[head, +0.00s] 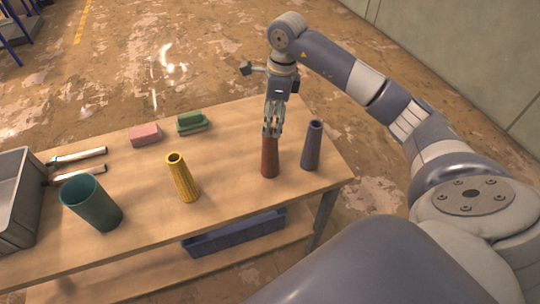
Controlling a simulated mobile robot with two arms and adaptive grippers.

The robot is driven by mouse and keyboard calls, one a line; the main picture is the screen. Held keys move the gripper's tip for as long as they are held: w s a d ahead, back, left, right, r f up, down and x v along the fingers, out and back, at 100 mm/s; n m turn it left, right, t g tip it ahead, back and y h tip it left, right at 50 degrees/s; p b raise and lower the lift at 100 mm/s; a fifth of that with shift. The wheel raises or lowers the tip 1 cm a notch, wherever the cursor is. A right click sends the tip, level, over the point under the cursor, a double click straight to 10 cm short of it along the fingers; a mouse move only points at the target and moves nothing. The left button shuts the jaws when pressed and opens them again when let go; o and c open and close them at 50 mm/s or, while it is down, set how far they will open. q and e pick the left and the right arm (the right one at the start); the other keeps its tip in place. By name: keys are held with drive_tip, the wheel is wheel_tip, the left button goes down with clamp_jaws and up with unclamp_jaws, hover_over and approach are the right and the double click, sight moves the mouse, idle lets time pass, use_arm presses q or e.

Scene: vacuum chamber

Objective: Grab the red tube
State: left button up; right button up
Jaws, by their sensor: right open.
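The red tube (269,160) stands upright on the wooden table near its right end. My right gripper (271,131) points down directly over the top of the red tube, with its fingers at the tube's upper end. The fingers are open, and they hide the tube's top rim. I cannot tell whether they touch the tube. My left gripper is not in view.
A dark grey tube (312,146) stands close to the right of the red one.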

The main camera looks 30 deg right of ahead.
sight(268, 142)
drive_tip(key=f+p, duration=0.1)
drive_tip(key=f, duration=0.2)
drive_tip(key=a+f+p, duration=0.1)
drive_tip(key=f, duration=0.1)
drive_tip(key=f+p, duration=0.1)
drive_tip(key=f, duration=0.2)
drive_tip(key=shift+a+f, duration=0.2)
drive_tip(key=shift+f, duration=0.4)
drive_tip(key=c, duration=1.2)
